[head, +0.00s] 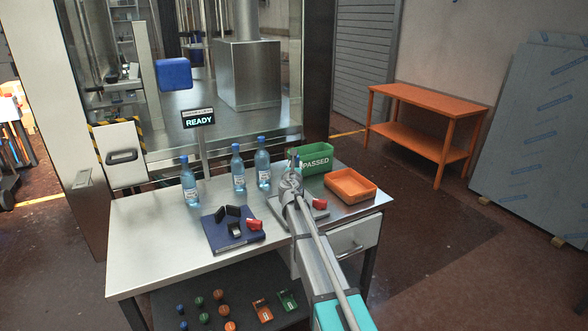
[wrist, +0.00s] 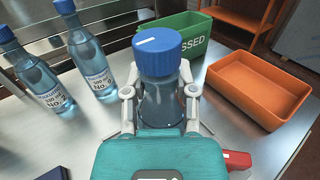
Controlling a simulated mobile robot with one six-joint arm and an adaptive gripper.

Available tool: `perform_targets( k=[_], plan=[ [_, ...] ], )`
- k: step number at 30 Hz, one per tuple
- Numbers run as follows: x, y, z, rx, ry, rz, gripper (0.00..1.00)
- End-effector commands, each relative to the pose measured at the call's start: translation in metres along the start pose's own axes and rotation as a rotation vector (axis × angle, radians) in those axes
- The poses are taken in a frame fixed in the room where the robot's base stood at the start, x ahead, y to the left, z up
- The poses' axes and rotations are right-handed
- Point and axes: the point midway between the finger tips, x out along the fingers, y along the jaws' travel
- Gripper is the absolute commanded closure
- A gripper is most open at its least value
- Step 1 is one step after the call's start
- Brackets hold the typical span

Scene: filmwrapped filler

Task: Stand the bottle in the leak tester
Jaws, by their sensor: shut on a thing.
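My gripper (wrist: 160,92) is shut on a clear blue bottle (wrist: 161,108) with a blue cap, one finger on each side below the cap. In the head view my gripper (head: 291,180) is over the right part of the table, and my arm mostly hides the held bottle. I cannot tell whether its base touches anything. Three similar labelled bottles stand upright to the left: one at far left (head: 189,184), one in the middle (head: 238,170) and one nearer my gripper (head: 263,168). I cannot clearly pick out the leak tester; a small screen reading READY (head: 198,118) stands behind the table.
A green PASSED bin (head: 316,161) and an empty orange tray (head: 350,186) are right of my gripper. The table's (head: 150,240) left part is clear. Small coloured parts lie on the shelf below.

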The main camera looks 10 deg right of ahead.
Motion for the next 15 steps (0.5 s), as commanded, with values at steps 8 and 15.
perform_targets(
  k=[8,15],
  plan=[
    [-0.0001,0.0003,-0.0011,0.000,0.000,0.000,1.00],
    [-0.0001,0.0004,-0.0021,0.000,0.000,0.000,0.36]
  ],
)
